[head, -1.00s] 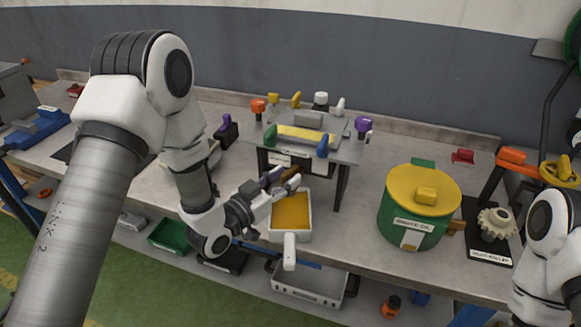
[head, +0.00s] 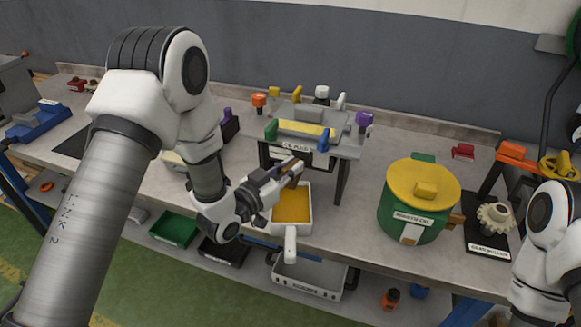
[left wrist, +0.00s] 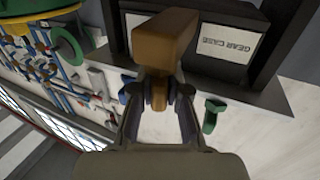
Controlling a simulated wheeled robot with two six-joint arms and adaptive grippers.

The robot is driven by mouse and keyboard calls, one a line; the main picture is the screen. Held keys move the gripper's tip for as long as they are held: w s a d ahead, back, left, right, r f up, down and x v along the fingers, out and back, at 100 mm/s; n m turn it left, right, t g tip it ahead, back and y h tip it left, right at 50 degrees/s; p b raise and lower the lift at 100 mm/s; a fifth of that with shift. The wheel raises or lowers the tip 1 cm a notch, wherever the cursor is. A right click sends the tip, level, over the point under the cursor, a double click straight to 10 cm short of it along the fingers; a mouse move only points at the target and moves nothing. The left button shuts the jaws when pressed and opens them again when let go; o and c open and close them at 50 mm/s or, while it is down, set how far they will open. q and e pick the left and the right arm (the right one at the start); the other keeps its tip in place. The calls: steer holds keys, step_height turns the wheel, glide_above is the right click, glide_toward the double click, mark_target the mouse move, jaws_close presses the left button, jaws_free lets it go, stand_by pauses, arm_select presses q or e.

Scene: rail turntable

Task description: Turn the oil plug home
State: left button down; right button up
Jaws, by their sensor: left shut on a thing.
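The oil plug looks like a brown block-shaped piece (left wrist: 163,42). My left gripper (head: 290,171) is shut on it, at the front of the gear case (head: 268,158). In the left wrist view the two fingers (left wrist: 160,92) pinch the narrow lower part of the plug, and its wide end points away from me. The dark case front with the "GEAR CASE" label (left wrist: 231,46) is behind and beside the plug. The fingers partly hide the plug in the head view. I cannot tell how deep it sits in the case. My right gripper is out of view.
A white tray with a yellow inside (head: 277,228) is just below the left gripper. A green pot with a yellow lid (head: 408,225) stands to the right. Coloured knobs and handles stand on top of the case. Bins (head: 309,280) lie on the lower shelf.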

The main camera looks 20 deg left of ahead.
arm_select(q)
steer(key=shift+m+g+h, duration=0.3)
steer(key=shift+m+h, duration=0.1)
steer(key=shift+h, duration=0.1)
steer(key=m+g+h+b, duration=0.1)
steer(key=m+g+h, duration=0.1)
steer(key=h, duration=0.1)
steer(key=shift+m, duration=0.3)
steer(key=m+g+h+b, duration=0.1)
steer(key=m+g+h, duration=0.3)
steer(key=g, duration=0.1)
steer(key=shift+m+g+h, duration=0.3)
steer(key=m+g, duration=0.1)
steer(key=g, duration=0.1)
steer(key=m+g+h+b, duration=0.1)
steer(key=m+g, duration=0.1)
steer(key=shift+f+g+h, duration=0.1)
steer(key=shift+g+h, duration=0.2)
steer(key=shift+g, duration=0.1)
steer(key=shift+m+g+b, duration=0.5)
steer(key=shift+m+g, duration=0.3)
steer(key=shift+g, duration=0.7)
steer(key=c, duration=1.2)
jaws_free()
steer(key=shift+o, duration=0.2)
